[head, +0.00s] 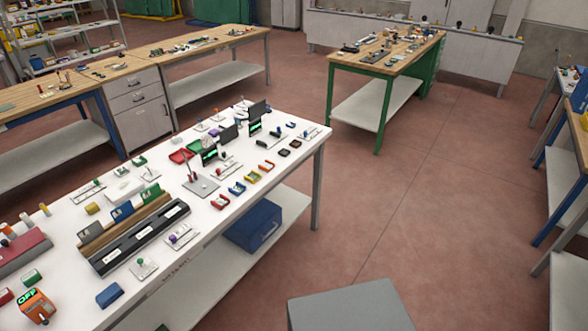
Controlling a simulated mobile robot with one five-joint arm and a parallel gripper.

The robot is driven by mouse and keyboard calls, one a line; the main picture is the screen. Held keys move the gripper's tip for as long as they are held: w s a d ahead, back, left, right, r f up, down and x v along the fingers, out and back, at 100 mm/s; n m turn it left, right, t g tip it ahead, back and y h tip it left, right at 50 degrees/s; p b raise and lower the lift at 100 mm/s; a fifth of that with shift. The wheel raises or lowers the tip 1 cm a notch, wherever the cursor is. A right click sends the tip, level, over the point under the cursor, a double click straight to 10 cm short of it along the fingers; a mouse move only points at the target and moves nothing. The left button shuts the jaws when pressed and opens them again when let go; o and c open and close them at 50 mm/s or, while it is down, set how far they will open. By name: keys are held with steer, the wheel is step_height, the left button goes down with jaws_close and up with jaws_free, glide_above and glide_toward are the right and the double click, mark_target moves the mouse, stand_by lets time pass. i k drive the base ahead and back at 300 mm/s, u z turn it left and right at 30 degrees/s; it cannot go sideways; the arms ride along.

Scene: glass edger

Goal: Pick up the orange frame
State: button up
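A small orange U-shaped piece (266,165), which looks like the orange frame, lies on the white table (207,243) near its right edge. It is the far one in a slanting row with a yellow piece (252,177), a blue piece (237,188) and a red piece (220,201). The pieces are small, so their exact shapes are hard to tell. My gripper is not in view.
Dark small pieces (284,152) lie just beyond the row. An orange device reading OFF (37,305) is at the near left. The red floor (420,210) right of the table is open.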

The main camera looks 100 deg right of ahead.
mark_target(268, 165)
steer(key=u, duration=0.1)
steer(key=k, duration=1.4)
steer(key=z, duration=0.8)
